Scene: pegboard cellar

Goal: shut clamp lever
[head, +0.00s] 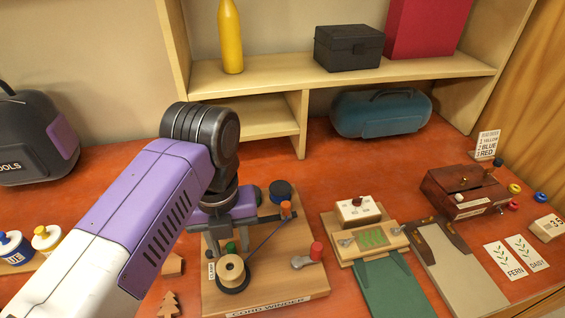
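The cord winder (265,305), a wooden board with its name on the front edge, lies on the orange-red bench at the picture's centre. A small upright label (212,271), apparently reading CLAMP, stands at its left edge. A green knob (231,248) shows close to that label; it may be the clamp lever's end, but its position is unclear. My gripper (229,238) points down over the board's left part, around or just behind the green knob. Its purple palm and my arm hide much there. I cannot tell whether the fingers touch anything or how far apart they are.
A wooden spool (231,269) stands in front of my gripper. A dark cord runs from it towards an orange-topped post (286,209). A red-knobbed crank (316,251) sits at the board's right. A wooden fixture (373,239) stands further right. The shelf (270,80) rises behind.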

